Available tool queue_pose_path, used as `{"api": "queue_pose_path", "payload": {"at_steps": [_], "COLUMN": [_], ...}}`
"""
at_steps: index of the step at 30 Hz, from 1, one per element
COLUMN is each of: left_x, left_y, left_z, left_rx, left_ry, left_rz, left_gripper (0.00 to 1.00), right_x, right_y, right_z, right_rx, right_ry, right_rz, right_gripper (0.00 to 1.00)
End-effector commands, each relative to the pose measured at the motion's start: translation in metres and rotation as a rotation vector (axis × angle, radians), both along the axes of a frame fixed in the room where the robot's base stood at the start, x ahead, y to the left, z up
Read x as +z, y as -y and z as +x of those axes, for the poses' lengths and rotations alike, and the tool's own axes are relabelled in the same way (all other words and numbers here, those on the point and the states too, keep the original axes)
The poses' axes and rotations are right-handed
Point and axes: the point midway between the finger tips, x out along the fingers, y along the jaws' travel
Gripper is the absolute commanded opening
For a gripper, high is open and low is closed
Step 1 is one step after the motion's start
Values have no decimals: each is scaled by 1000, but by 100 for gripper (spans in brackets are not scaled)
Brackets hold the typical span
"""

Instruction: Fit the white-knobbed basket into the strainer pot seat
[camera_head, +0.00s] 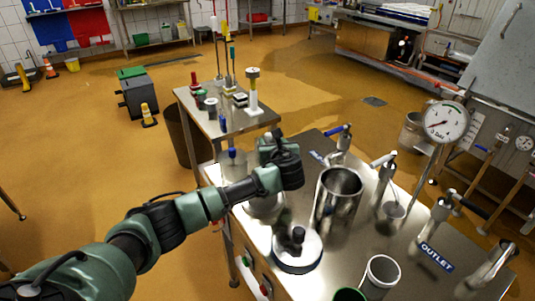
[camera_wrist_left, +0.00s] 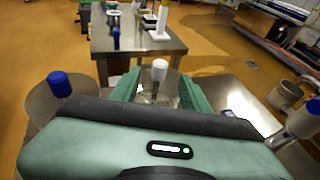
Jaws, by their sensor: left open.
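My left gripper (camera_head: 270,150) is open above the far left part of the near steel table. In the left wrist view its green fingers (camera_wrist_left: 160,92) stand on either side of the white-knobbed basket (camera_wrist_left: 158,70). The white knob is upright between them, with a gap on each side. The gripper body covers the basket's lower part, and my arm hides the basket in the head view. A tall open steel pot (camera_head: 325,213) stands right of the gripper; I cannot tell for sure whether it is the strainer pot seat. My right gripper is not in view.
A blue-knobbed basket (camera_wrist_left: 60,88) stands close left of the gripper; its knob also shows in the head view (camera_head: 231,154). A black-knobbed lid (camera_head: 297,250), a white-rimmed cup (camera_head: 381,272) and steel valves (camera_head: 385,175) crowd the table. A second steel table (camera_head: 222,110) stands behind.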

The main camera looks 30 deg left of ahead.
Motion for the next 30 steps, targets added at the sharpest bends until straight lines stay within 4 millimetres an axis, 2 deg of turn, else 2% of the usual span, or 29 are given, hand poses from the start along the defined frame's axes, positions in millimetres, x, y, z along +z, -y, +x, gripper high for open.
{"api": "queue_pose_path", "payload": {"at_steps": [6,16,27,30], "left_x": [-4,-14,-16,-16], "left_y": [-11,-35,-40,-40], "left_z": [15,47,53,53], "left_rx": [0,1,-1,-1], "left_ry": [1,0,0,0], "left_rz": [-1,-1,0,0], "left_gripper": [46,46,46,19], "right_x": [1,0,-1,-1], "right_y": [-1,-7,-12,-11], "right_z": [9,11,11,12], "right_rx": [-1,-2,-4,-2], "right_ry": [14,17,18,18], "right_rz": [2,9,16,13], "right_gripper": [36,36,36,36]}}
